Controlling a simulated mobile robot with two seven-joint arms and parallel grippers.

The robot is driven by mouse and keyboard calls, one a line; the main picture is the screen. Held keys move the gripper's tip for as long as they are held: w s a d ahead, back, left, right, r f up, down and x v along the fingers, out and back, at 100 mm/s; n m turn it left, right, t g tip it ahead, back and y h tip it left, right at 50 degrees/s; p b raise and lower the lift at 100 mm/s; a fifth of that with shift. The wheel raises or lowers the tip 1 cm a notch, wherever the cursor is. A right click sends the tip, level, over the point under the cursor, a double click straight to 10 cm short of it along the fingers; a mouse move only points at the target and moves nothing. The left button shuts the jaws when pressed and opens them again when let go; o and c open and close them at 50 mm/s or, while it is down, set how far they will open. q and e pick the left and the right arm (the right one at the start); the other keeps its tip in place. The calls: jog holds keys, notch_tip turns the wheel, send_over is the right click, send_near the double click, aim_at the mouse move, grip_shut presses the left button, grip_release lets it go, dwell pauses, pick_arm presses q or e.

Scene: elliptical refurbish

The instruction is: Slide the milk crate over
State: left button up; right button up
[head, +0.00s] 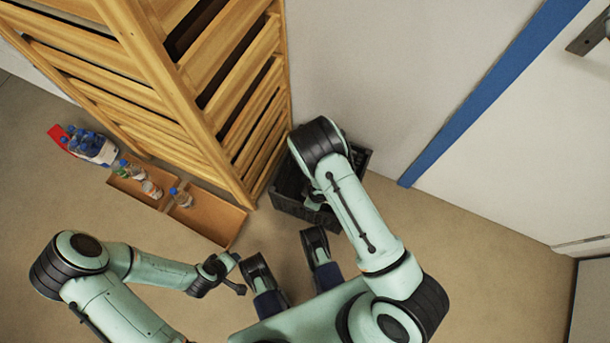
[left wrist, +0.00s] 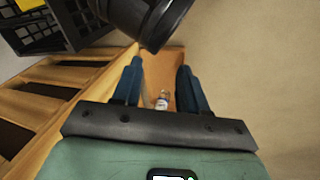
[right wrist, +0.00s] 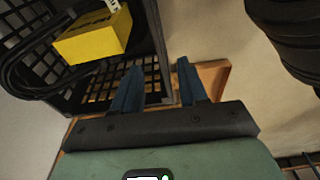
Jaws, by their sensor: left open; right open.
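The black milk crate (head: 290,196) stands on the floor against the wall, beside the wooden slatted rack; my right arm hides part of it in the head view. In the right wrist view the crate (right wrist: 155,40) holds a yellow box (right wrist: 95,38) and dark cables. My right gripper (right wrist: 160,66) is open at the crate, one finger over its inside and the other outside its wall; contact cannot be told. My left gripper (head: 240,272) is open and empty, low and left of the crate. The crate (left wrist: 40,25) also shows at the left wrist view's top left.
The wooden rack (head: 190,90) stands close left of the crate. A wall and blue-edged door (head: 480,90) are at right. Floor at lower right is clear.

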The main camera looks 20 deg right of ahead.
pick_arm(q)
jog(key=shift+w+f, duration=0.1)
jog(key=shift+f, duration=0.05)
pick_arm(e)
jog(key=shift+w, duration=0.35)
jog(key=shift+a+f, duration=0.1)
jog(key=shift+f, duration=0.45)
jog(key=f+b, duration=0.1)
jog(key=f, duration=0.3)
jog(key=f+b, duration=0.1)
jog(key=f, duration=0.1)
jog(key=shift+w+a+b, duration=0.3)
jog(key=shift+b, duration=0.05)
pick_arm(q)
jog(key=s+a+f+g+b, duration=0.1)
jog(key=s+a+f+b, duration=0.1)
jog(key=f, duration=0.5)
jog(key=shift+s+a+f+n, duration=0.2)
jog(key=shift+s+n, duration=0.1)
jog(key=shift+s, duration=0.5)
pick_arm(e)
notch_tip(320, 180, down, 6)
jog(key=shift+w+a+f, duration=0.15)
jog(key=shift+w+a, duration=0.2)
jog(key=shift+w, duration=0.05)
pick_arm(q)
jog(key=shift+r, duration=0.1)
pick_arm(e)
jog(key=shift+c, duration=0.3)
grip_shut()
